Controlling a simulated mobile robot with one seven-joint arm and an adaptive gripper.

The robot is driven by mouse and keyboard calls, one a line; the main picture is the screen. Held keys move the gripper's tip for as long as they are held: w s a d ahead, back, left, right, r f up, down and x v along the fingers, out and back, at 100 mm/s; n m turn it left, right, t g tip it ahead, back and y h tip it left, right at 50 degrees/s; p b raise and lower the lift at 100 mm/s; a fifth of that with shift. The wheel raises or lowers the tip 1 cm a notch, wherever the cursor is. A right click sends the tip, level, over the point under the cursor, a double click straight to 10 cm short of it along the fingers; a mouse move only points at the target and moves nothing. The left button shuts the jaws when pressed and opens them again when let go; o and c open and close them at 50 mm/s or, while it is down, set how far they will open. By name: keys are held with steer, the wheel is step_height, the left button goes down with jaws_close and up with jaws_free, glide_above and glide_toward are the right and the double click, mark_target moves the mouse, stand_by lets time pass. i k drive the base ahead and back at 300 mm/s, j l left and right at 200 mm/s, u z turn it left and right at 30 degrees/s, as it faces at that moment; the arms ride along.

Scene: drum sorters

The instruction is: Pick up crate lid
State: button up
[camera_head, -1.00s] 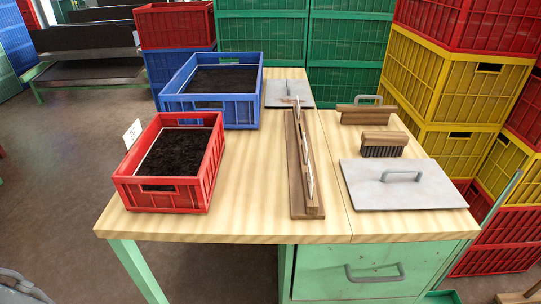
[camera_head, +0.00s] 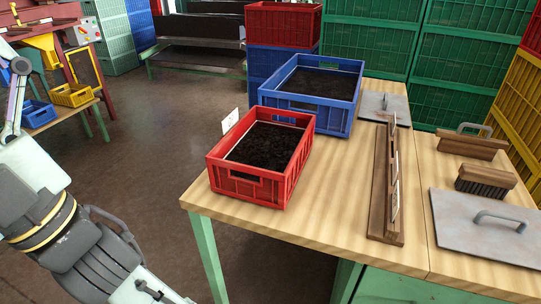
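A flat grey metal plate with a raised bar handle, which looks like a crate lid (camera_head: 460,233), lies on the wooden table at the right. A second, similar grey plate (camera_head: 375,112) lies farther back, beside the blue crate; its handle is partly hidden. A red crate (camera_head: 225,183) and a blue crate (camera_head: 335,118) stand open on the table, both holding dark soil-like material. My arm shows at the lower left, off the table's left side and apart from the lids. It runs out of the bottom edge, and my gripper's fingers are not seen.
A long wooden rack with cards (camera_head: 379,190) stands between the crates and the near lid. A brush (camera_head: 486,181) and a wooden block with a grey handle (camera_head: 470,147) lie behind that lid. Stacked green crates (camera_head: 375,38) stand behind the table (camera_head: 320,225). Floor at the left is open.

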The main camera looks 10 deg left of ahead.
mark_target(490, 229)
steer(key=l+u, duration=0.1)
steer(key=l, duration=0.3)
steer(key=k+l+u, duration=0.15)
steer(key=l, duration=0.25)
steer(key=l+u, duration=0.1)
steer(key=l, duration=0.3)
steer(key=k+l+u, duration=0.1)
steer(key=l, duration=0.3)
steer(key=k+l+u, duration=0.15)
steer(key=l, duration=0.2)
steer(key=k+l+u, duration=0.1)
steer(key=l, duration=0.25)
steer(key=k+l+u, duration=0.1)
steer(key=l, duration=0.3)
steer(key=i+l, duration=0.15)
steer(key=i, duration=0.2)
steer(key=j+u, duration=0.05)
